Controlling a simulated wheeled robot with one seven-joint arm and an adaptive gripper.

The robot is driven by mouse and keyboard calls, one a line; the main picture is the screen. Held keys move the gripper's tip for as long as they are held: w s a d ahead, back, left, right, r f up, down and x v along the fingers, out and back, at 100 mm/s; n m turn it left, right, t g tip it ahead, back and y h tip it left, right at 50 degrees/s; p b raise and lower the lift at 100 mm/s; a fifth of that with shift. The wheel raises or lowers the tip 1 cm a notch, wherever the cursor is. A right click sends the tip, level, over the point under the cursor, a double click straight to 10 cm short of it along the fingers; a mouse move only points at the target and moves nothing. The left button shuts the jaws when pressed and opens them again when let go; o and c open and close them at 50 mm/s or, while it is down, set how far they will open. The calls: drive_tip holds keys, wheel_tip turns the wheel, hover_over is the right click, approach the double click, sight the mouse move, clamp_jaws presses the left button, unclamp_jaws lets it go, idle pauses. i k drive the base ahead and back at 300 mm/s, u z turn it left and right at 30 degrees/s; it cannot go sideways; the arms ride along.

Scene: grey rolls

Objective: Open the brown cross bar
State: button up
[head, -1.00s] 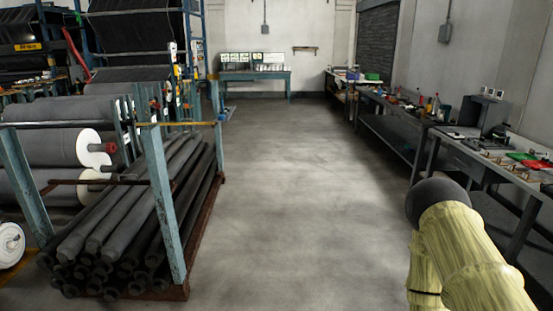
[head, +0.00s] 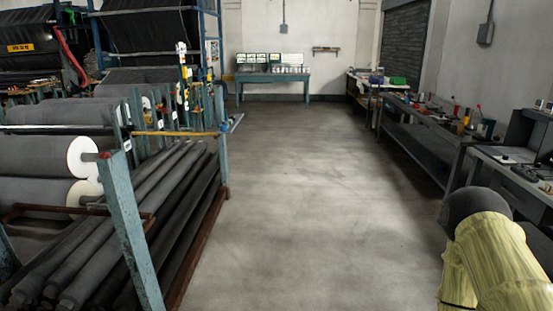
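In the head view, a brown cross bar (head: 62,209) runs low and level across the near end of a blue-post rack at the left. Its right end lies by the near blue post (head: 131,230). Long dark grey rolls (head: 75,258) lie in the rack behind and below the bar. A yellow-brown bar (head: 178,133) crosses the rack's far end. My arm's yellow-sleeved link shows at the lower right, well apart from the rack. My gripper is out of the picture.
A clear concrete aisle (head: 290,180) runs ahead. Workbenches with tools (head: 435,125) line the right wall. A blue-green table (head: 272,78) stands at the far wall.

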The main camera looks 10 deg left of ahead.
sight(88, 212)
drive_tip(key=u, duration=0.7)
drive_tip(key=i, duration=0.75)
drive_tip(key=u, duration=1.55)
drive_tip(key=i, duration=1.5)
drive_tip(key=u, duration=0.3)
